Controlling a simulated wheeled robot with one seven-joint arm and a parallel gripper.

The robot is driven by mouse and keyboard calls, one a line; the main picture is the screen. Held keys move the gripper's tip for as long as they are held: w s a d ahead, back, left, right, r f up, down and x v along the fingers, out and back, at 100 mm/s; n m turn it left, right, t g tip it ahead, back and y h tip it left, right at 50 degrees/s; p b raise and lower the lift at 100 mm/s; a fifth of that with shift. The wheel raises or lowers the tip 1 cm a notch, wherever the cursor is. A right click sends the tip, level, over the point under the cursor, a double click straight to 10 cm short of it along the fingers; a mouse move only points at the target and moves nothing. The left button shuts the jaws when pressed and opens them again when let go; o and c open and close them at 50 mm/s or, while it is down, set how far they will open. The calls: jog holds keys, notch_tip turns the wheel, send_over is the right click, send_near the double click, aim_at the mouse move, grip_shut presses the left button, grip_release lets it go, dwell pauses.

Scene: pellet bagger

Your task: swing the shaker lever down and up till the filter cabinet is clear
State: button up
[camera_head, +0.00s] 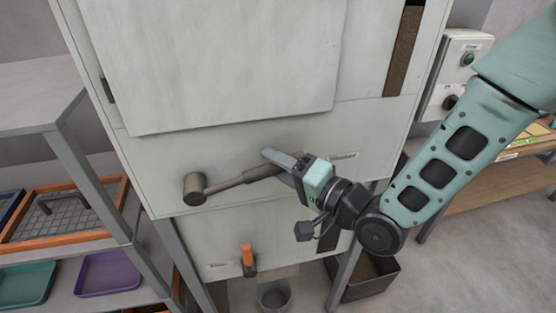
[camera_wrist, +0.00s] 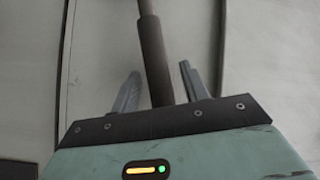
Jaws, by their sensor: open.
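The shaker lever (camera_head: 228,183) is on the front of the pale filter cabinet (camera_head: 220,145). It runs from a round brown hub at the left, rightward and slightly up, to a dark grip. The grip (camera_wrist: 155,60) shows in the wrist view between the fingers. My gripper (camera_head: 284,165) is open around the grip, a finger on each side, with gaps visible in the wrist view. The grip's end is hidden behind the gripper. A narrow window (camera_head: 404,50) at the cabinet's upper right shows brown inside.
An orange handle (camera_head: 247,254) sits low on the cabinet, above a grey bucket (camera_head: 273,296). A dark bin (camera_head: 368,280) stands below right. Shelves with trays (camera_head: 108,272) stand close at left. A control box (camera_head: 458,70) with a green button is at right.

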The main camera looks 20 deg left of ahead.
jog(key=shift+a, duration=0.15)
grip_shut()
notch_tip(320, 180, down, 2)
jog(key=b, duration=0.2)
jog(key=shift+w+m+b, duration=0.15)
jog(key=shift+m+b, duration=0.2)
jog(key=shift+m, duration=0.05)
jog(key=f+m+t+y+b, duration=0.1)
jog(key=f+m+b, duration=0.1)
jog(key=b, duration=0.3)
jog(key=f+m+t+y+b, duration=0.1)
jog(key=f+m+b, duration=0.1)
jog(key=f+b, duration=0.2)
jog(key=f+m+t+y+b, duration=0.1)
jog(key=f+m+b, duration=0.1)
jog(key=b, duration=0.4)
jog(key=shift+s+a+f+m+t, duration=0.25)
jog(key=shift+f+m+t, duration=0.05)
jog(key=shift+f+t, duration=0.15)
grip_release()
